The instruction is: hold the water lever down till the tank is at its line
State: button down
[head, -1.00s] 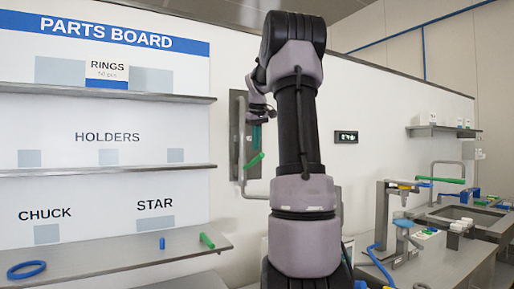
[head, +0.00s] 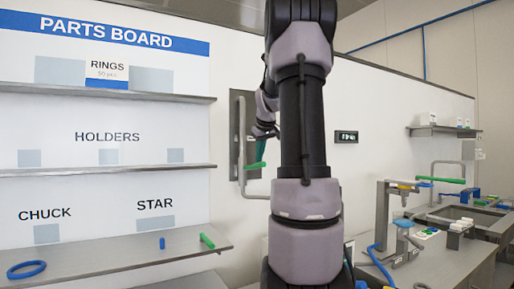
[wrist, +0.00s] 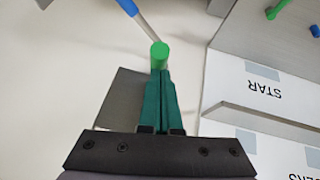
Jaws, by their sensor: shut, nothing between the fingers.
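A green lever (head: 256,165) sticks out from a grey wall panel (head: 234,160) with a pale bent pipe (head: 243,140), left of my arm in the head view. It lies almost level. My gripper (head: 261,159) is right above it, its teal fingers pointing down. In the wrist view the fingers (wrist: 160,72) are shut together with nothing between them, and the lever's round green end (wrist: 160,50) is at their tips. They appear to touch it. I cannot make out a tank or its line; my arm hides part of the wall.
The parts board shelves (head: 110,260) stand left, a blue ring (head: 26,269) on the lowest. A bench (head: 430,262) with a tap and blue hose stands right.

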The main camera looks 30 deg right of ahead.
aim_at(262, 164)
jog(key=f, duration=0.1)
jog(key=s+f, duration=0.1)
jog(key=f, duration=0.1)
jog(key=shift+s+f, duration=0.1)
jog(key=shift+f, duration=0.3)
jog(key=shift+s+f, duration=0.15)
jog(key=shift+f, duration=0.05)
dwell(0.8)
jog(key=r, duration=0.3)
jog(key=a+r, duration=0.1)
jog(key=r, duration=0.1)
jog(key=shift+r, duration=0.2)
jog(key=s+f+v, duration=0.1)
jog(key=v, duration=0.8)
jog(key=shift+s, duration=0.25)
jog(key=shift+r, duration=0.1)
dwell(0.8)
